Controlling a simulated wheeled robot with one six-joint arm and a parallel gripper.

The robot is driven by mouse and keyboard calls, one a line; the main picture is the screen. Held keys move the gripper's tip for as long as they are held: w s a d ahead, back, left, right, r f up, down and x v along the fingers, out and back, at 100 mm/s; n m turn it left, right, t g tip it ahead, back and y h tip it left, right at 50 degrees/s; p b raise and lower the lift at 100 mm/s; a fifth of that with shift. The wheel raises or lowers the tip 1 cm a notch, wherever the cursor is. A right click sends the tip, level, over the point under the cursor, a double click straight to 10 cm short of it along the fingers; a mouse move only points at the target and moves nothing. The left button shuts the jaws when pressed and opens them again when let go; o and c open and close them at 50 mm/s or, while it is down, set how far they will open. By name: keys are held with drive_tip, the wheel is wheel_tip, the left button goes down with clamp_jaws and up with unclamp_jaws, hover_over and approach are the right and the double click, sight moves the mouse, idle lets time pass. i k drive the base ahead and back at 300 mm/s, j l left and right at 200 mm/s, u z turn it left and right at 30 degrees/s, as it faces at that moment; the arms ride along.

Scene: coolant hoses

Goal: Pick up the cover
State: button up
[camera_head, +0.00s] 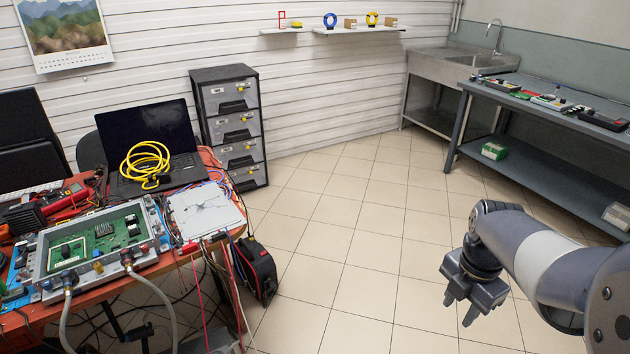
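A flat light-grey square panel, which looks like the cover (206,211), lies on the red workbench in the head view. It is right of an open grey metal case (142,261) with green circuit boards inside. Dark marks or thin wires show on the panel's face; I cannot tell which. My gripper (459,310) hangs over the tiled floor at the lower right, far from the panel. Its fingers point down, are spread apart and hold nothing.
Yellow coiled cable (147,165) and a laptop (150,135) sit behind the panel. Hoses (150,290) run from the case over the bench's front edge. A black-red box (256,270) stands on the floor beside the bench. Open floor (350,250) lies between bench and gripper.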

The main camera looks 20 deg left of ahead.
sight(207, 219)
drive_tip(key=i+l, duration=0.1)
drive_tip(key=i, duration=0.45)
drive_tip(key=i+l, duration=0.15)
drive_tip(key=i, duration=0.35)
drive_tip(key=i+j+u, duration=0.1)
drive_tip(key=i+u, duration=0.15)
drive_tip(key=u, duration=0.15)
drive_tip(key=i+u, duration=0.55)
drive_tip(key=u, duration=0.25)
drive_tip(key=i+l+u, duration=0.15)
drive_tip(key=u, duration=0.25)
drive_tip(key=i+u, duration=0.6)
drive_tip(key=u, duration=0.2)
drive_tip(key=i+u, duration=0.25)
drive_tip(key=u, duration=0.15)
drive_tip(key=i+l+u, duration=0.25)
drive_tip(key=u, duration=0.15)
